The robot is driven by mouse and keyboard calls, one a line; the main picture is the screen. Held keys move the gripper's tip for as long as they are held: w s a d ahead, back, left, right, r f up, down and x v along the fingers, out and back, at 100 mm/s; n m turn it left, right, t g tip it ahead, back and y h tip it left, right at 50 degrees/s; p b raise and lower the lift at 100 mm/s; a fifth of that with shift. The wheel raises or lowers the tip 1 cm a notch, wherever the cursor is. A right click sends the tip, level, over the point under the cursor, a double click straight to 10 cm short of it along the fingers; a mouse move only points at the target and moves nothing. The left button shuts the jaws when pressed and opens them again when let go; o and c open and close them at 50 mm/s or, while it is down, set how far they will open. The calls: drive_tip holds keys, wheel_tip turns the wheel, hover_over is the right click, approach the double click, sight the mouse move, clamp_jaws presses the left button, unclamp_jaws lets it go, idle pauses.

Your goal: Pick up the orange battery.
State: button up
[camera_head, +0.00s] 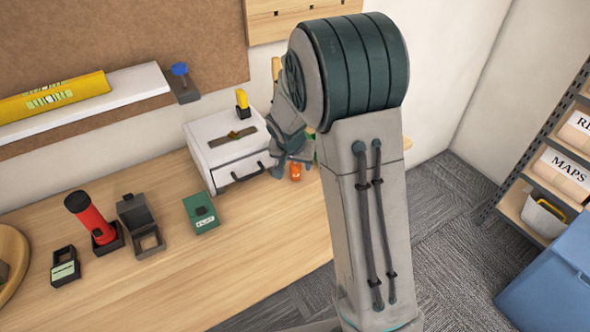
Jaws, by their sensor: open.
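A small orange cylinder that looks like the orange battery (295,173) stands on the wooden workbench near its back right, just right of the white drawer box. My gripper (285,165) is pointed down at the battery's left side, close to it. Its fingers are partly hidden by my own arm and small in the picture. The gripper looks open, and I cannot tell whether it touches the battery.
A green box (201,213), an open dark case (140,225) and a red flashlight (88,217) are further left. The front bench is clear.

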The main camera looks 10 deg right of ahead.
sight(296, 166)
drive_tip(key=shift+x, duration=1.65)
drive_tip(key=c, duration=1.1)
drive_tip(key=shift+r, duration=0.15)
drive_tip(key=shift+r, duration=0.55)
wheel_tip(296, 166, up, 2)
drive_tip(key=shift+r, duration=0.2)
drive_tip(key=s+d+r, duration=0.1)
drive_tip(key=d+r, duration=0.1)
drive_tip(key=d, duration=0.1)
drive_tip(key=s+d+r+b, duration=0.1)
drive_tip(key=d+r, duration=0.1)
drive_tip(key=d, duration=0.2)
drive_tip(key=s+d+r, duration=0.2)
drive_tip(key=d+r, duration=0.1)
drive_tip(key=d, duration=0.1)
drive_tip(key=shift+r, duration=0.15)
